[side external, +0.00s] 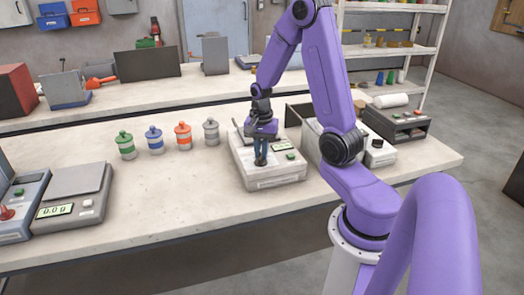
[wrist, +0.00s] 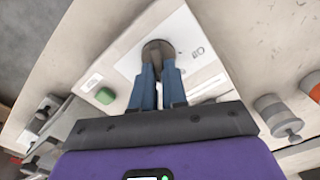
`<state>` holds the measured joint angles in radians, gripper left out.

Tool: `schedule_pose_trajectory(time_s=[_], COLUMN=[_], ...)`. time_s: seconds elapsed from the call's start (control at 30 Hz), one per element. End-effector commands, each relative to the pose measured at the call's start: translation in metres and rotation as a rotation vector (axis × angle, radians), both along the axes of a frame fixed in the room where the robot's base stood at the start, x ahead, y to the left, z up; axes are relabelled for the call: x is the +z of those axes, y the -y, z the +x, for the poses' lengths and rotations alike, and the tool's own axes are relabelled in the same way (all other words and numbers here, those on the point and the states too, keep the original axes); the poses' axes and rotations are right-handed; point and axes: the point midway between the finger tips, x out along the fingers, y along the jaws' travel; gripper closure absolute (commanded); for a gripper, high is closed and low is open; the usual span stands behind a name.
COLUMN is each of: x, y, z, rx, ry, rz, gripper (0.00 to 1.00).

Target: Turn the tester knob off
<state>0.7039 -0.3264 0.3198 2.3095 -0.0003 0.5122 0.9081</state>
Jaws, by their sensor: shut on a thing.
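The tester, a pale grey box (side external: 275,183), stands on the bench below my gripper. It has a green button (side external: 290,155), which also shows in the wrist view (wrist: 105,96). The dark round knob (wrist: 158,46) is on its top panel, beside a small printed symbol. My gripper (side external: 261,162) points down with its blue fingers at the knob. In the wrist view the fingertips (wrist: 161,67) are shut on the knob, one on each side. In the side view the fingers hide most of the knob, and I cannot tell its setting.
Several jars with green, blue, orange (side external: 183,136) and grey lids stand left of the tester. A scale (side external: 75,195) sits at far left. An open box (side external: 312,140) and a dark device (side external: 400,122) stand close on the right. The bench front is clear.

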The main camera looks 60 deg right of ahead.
Motion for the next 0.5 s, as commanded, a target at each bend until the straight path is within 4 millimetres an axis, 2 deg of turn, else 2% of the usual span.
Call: schedule_pose_trajectory(time_s=[0.5], x=[0.0005], y=[-0.0028], z=[0.004], rx=[0.492], ry=[0.0], rz=[0.001], gripper=[1.0])
